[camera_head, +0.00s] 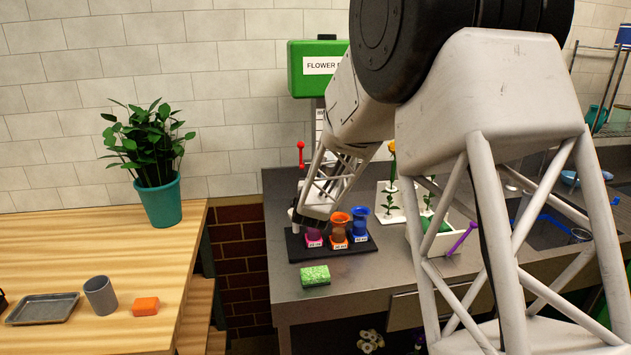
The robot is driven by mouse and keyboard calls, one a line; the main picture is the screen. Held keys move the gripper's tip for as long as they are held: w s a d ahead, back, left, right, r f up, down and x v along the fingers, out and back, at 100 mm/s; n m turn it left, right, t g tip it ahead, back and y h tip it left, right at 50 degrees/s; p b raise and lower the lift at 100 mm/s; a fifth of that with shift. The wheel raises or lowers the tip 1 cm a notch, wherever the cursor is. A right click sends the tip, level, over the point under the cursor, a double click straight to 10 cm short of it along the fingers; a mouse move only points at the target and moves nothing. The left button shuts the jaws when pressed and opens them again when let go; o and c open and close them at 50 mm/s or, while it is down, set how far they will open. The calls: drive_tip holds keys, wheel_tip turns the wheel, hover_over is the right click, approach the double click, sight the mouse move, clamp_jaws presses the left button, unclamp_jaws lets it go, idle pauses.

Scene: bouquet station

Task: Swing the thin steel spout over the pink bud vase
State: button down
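The pink bud vase (314,239) stands at the left of a row on a black tray (296,254). Its upper part is mostly covered by the end of my arm. My gripper (312,217) is at the tray, just above and in front of the pink vase; its fingers cannot be made out, nor whether it holds anything. The thin steel spout cannot be clearly picked out; my arm covers much of the area below the green flower-station sign (313,69). A red-knobbed lever (301,154) stands upright behind my arm's end.
An orange vase (340,222) and a blue vase (360,220) stand close right of the pink one. A green sponge-like block (315,275) lies in front on the grey counter (350,290). Flowers on a white stand (393,213) and a purple-handled tool (462,238) are farther right.

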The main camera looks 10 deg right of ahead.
idle(0.3)
drive_tip(key=c, duration=1)
unclamp_jaws()
drive_tip(key=shift+s, duration=0.15)
drive_tip(key=shift+v, duration=3.75)
drive_tip(key=shift+c, duration=0.5)
